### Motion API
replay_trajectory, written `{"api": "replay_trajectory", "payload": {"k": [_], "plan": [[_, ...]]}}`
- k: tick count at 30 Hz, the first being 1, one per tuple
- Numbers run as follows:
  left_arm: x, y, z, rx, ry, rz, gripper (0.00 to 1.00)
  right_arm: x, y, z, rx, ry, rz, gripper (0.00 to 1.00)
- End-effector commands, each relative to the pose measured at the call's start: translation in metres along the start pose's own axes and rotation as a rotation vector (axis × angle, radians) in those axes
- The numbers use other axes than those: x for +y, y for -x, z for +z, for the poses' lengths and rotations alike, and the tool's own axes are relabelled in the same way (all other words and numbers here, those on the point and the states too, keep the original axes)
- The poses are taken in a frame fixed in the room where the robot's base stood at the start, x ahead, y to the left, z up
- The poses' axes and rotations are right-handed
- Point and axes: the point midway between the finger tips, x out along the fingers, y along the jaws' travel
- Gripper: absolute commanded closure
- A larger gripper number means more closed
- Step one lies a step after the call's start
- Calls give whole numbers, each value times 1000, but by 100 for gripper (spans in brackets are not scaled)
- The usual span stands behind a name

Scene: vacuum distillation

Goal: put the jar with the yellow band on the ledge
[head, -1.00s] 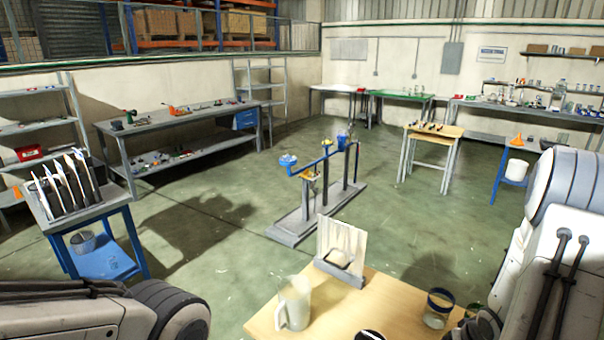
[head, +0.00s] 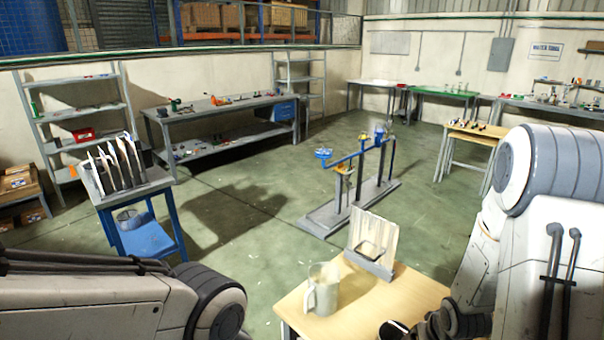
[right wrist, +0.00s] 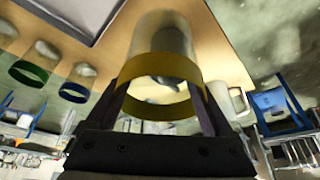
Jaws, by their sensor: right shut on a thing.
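The jar with the yellow band (right wrist: 158,66) is clear glass and fills the middle of the right wrist view. My right gripper (right wrist: 163,92) is shut on it, one dark finger on each side at the band. In the head view this gripper and jar cannot be made out; the right arm covers the lower right. My left arm shows at the lower left of the head view, its gripper out of frame. A corrugated upright panel with a narrow grey base (head: 368,264) stands on the wooden table; I cannot tell whether this is the ledge.
A pale jug (head: 321,290) stands on the wooden table (head: 405,292). Jars with a green band (right wrist: 29,72) and a blue band (right wrist: 73,92) show in the right wrist view. A blue cart with a rack (head: 150,240) stands left; open green floor lies between.

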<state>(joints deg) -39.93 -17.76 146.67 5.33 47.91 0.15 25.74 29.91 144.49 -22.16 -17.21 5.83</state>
Motion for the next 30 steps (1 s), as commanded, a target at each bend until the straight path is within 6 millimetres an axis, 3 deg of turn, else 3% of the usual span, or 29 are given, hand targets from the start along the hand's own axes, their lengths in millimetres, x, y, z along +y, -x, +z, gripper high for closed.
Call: {"api": "replay_trajectory", "payload": {"k": [1, 6, 14, 15, 22, 30], "plan": [[0, 0, 0, 0, 0, 0, 50, -23, 1, -6, 3, 34, -14, 78], [0, 0, 0, 0, 0, 0, 50, -79, 1, -20, 3, 95, -39, 78], [0, 0, 0, 0, 0, 0, 50, -136, 2, -34, 2, 156, -66, 78], [-1, -11, 0, 1, 0, 0, 50, -132, -9, -29, -1, 149, -62, 78], [-2, -30, 2, 0, -1, 0, 50, -130, -26, -22, 0, 148, -61, 78], [-2, -31, 2, 0, -2, 0, 50, -130, -27, -22, 1, 147, -61, 78]]}}
